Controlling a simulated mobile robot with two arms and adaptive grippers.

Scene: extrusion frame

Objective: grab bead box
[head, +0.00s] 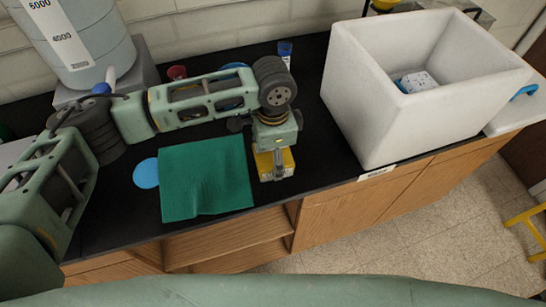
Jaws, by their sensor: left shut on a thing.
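A small yellow box (266,187), which looks to be the bead box, is at the front edge of the black bench top, just right of the green cloth. My left gripper (274,164) points down from above and is shut on it. The gripper hides part of the box's top, and I cannot tell whether the box is touching the bench. My right gripper is not in view.
A green cloth (205,180) and a blue disc (146,173) lie on the black bench (310,130). A large open white foam box (375,120) stands at the right with a white-and-blue item (417,82) inside. A big graduated container (85,50) stands back left.

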